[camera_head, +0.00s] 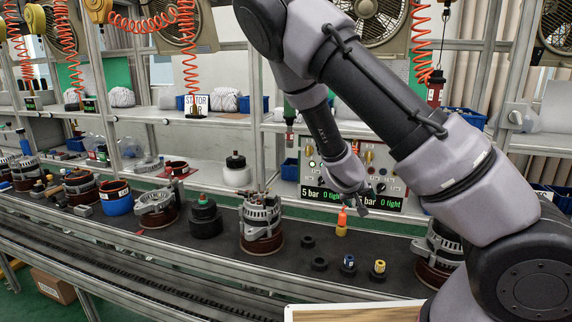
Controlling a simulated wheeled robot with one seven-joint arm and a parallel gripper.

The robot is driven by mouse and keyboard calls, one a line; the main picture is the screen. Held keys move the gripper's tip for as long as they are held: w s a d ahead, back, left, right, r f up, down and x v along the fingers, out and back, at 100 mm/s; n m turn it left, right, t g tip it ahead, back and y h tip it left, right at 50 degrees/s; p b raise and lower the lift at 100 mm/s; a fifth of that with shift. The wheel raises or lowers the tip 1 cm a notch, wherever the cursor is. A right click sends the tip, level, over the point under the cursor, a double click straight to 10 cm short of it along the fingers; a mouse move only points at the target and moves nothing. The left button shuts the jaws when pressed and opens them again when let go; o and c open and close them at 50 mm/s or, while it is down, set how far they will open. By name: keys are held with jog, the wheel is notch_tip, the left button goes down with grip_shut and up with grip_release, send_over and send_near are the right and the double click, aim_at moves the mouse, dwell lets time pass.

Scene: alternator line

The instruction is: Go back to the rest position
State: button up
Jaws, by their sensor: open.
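My arm reaches in from the right and bends down over the line. My gripper (360,205) is at its end, in front of the pressure panel and above the work surface. Its jaws are open, and I see nothing held between them. An orange and yellow piece (342,222) stands on the surface just below and left of the gripper, apart from it as far as I can tell. My forearm hides part of the panel and the shelves behind.
An alternator (261,225) stands on the dark line surface (290,272), left of the gripper. Black rings (319,264), a blue-topped piece (348,264) and a yellow-topped piece (379,268) sit in front. Another alternator (437,252) is at right. Red coiled hoses (188,60) hang above.

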jog(key=s+a+r+m+g+y, duration=0.15)
jog(key=s+r+y, duration=0.25)
jog(key=r, duration=0.4)
jog(key=s+a+r+m+g+y, duration=0.1)
jog(key=s+r+m+y, duration=0.3)
jog(key=r, duration=0.5)
jog(key=s+d+r+t, duration=0.1)
jog(key=s+r, duration=0.6)
jog(key=s, duration=0.1)
jog(key=s+d+r+n+t, duration=0.1)
jog(key=s+d+r, duration=0.1)
jog(key=s+r, duration=0.6)
jog(key=shift+s+d+r, duration=0.15)
jog(key=shift+d+r, duration=0.05)
jog(key=shift+d, duration=0.05)
